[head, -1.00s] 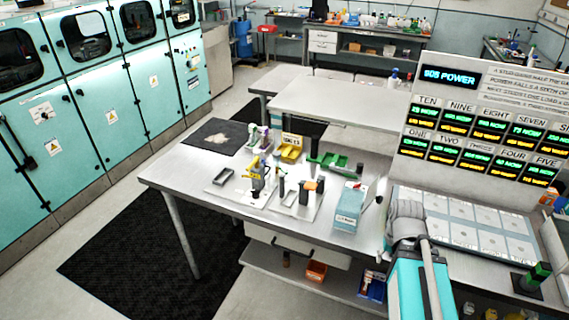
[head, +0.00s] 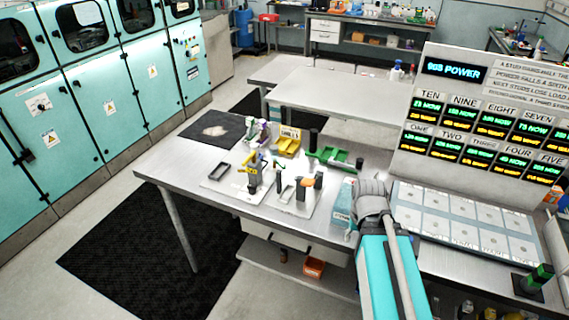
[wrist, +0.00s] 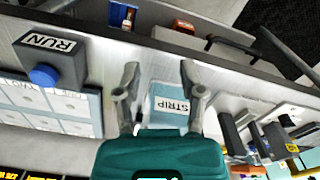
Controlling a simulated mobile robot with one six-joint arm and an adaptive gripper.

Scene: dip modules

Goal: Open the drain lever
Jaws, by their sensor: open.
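My gripper (wrist: 160,68) is open in the wrist view, its two grey fingers apart with nothing between their tips. A light-blue container labelled STRIP (wrist: 168,107) shows beyond and between the fingers. In the head view the same container (head: 343,203) stands near the table's front edge, partly behind my arm, and my fingers are not clear. I cannot pick out the drain lever for certain. A dark post with a yellow part (head: 252,176) stands left of the container, and a post with an orange top (head: 303,188) stands between them.
A RUN box with a blue button (wrist: 43,75) stands beside a panel of pale squares. The steel table (head: 190,222) also holds a yellow tray (head: 288,147) and a green tray (head: 335,160). An orange bin (head: 314,268) sits on the lower shelf.

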